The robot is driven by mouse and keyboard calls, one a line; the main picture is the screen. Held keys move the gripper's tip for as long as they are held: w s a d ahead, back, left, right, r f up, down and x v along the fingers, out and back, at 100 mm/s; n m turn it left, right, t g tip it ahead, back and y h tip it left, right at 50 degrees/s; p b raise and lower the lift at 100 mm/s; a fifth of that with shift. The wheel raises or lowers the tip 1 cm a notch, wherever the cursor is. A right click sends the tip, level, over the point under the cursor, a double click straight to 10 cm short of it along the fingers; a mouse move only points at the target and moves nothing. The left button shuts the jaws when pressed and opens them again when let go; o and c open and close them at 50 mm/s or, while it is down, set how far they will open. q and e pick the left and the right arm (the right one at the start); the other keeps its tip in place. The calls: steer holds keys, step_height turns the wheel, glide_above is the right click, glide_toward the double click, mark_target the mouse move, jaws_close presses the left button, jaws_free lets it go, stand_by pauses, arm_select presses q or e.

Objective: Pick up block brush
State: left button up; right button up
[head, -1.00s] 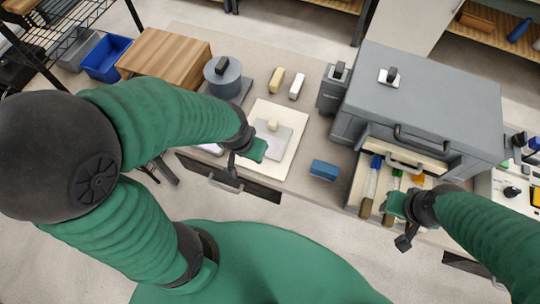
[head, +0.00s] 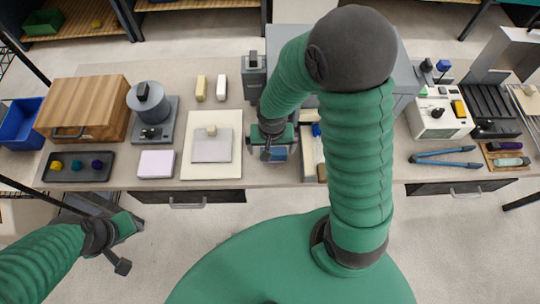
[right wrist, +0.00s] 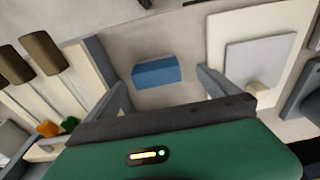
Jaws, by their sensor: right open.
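The block brush appears to be the blue block (head: 279,155) on the table, partly covered by my right gripper in the head view. In the right wrist view the blue block (right wrist: 157,72) lies between and beyond the two grey fingers, with nothing between them. My right gripper (head: 271,150) is open over it, fingers apart on either side. I cannot tell the exact height of the fingers above the block. My left gripper (head: 124,243) hangs in front of the table at the lower left, away from the block; its jaws are unclear.
A cream board (head: 229,168) with a grey plate lies left of the block. An open drawer with brown-handled brushes (right wrist: 42,52) is on its other side, mostly hidden by my right arm in the head view. A pink pad (head: 156,164) and dark tray (head: 65,176) lie further left.

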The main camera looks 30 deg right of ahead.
mark_target(274, 151)
steer(key=f, duration=0.1)
steer(key=d+f, duration=0.1)
steer(key=f, duration=0.1)
steer(key=d+f, duration=0.1)
steer(key=shift+w+d+f, duration=0.1)
steer(key=shift+w+f, duration=0.25)
steer(key=shift+f, duration=0.05)
steer(key=shift+w+f, duration=0.1)
steer(key=shift+f, duration=0.1)
steer(key=shift+a+r, duration=0.15)
steer(key=shift+a, duration=0.3)
steer(key=shift+a+r, duration=0.15)
steer(key=shift+a, duration=0.2)
steer(key=c, duration=0.5)
steer(key=shift+c, duration=1.2)
steer(key=shift+s+d, duration=0.2)
steer(key=shift+d, duration=0.25)
steer(key=c, duration=0.8)
arm_select(q)
steer(key=shift+d, duration=0.6)
arm_select(e)
steer(key=shift+a, duration=0.1)
